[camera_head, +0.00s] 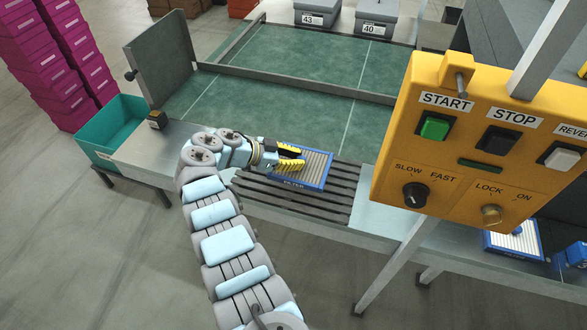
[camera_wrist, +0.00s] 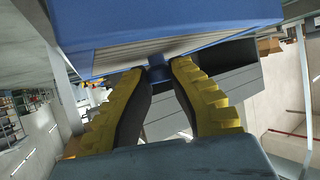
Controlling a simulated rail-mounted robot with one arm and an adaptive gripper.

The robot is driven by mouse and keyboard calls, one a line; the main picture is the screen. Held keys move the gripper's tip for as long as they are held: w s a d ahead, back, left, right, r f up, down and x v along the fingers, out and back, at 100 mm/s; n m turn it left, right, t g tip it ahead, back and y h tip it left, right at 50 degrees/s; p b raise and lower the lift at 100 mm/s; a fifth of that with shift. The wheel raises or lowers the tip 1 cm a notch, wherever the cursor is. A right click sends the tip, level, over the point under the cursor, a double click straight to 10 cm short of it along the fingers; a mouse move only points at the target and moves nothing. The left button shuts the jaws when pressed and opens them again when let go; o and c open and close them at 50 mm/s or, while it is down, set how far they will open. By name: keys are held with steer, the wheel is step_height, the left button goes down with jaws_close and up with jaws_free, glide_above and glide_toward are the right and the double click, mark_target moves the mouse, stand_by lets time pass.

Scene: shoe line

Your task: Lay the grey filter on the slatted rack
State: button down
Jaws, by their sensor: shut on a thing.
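The filter (camera_head: 316,165) has a blue frame marked FILTER and pale grey ribs. In the head view it lies flat over the upper right part of the slatted rack (camera_head: 300,206); I cannot tell whether it touches the slats. My gripper (camera_head: 299,158), with yellow and black fingers, reaches it from the left. In the wrist view the blue frame of the filter (camera_wrist: 180,28) fills the top. There my gripper (camera_wrist: 163,70) is shut on a blue knob or stem of the filter. Part of the filter is hidden behind the fingers.
A yellow control box (camera_head: 480,145) stands at the right. Another blue-framed filter (camera_head: 512,242) with a blue knob lies below it. The green belt (camera_head: 280,110) is behind the rack. A teal bin (camera_head: 115,128) is at the left. Grey boxes (camera_head: 375,18) stand at the back.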

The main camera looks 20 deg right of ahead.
steer(key=w+f+b, duration=0.1)
steer(key=b, duration=0.2)
steer(key=shift+a+f, duration=0.1)
steer(key=shift+f, duration=0.1)
steer(key=shift+w+b, duration=0.15)
steer(key=shift+b, duration=0.5)
steer(key=shift+f+b, duration=0.1)
steer(key=shift+b, duration=0.2)
steer(key=shift+w+a+f+b, duration=0.1)
steer(key=shift+w+f+b, duration=0.1)
steer(key=shift+f+b, duration=0.45)
step_height(320, 180, down, 2)
steer(key=b, duration=0.3)
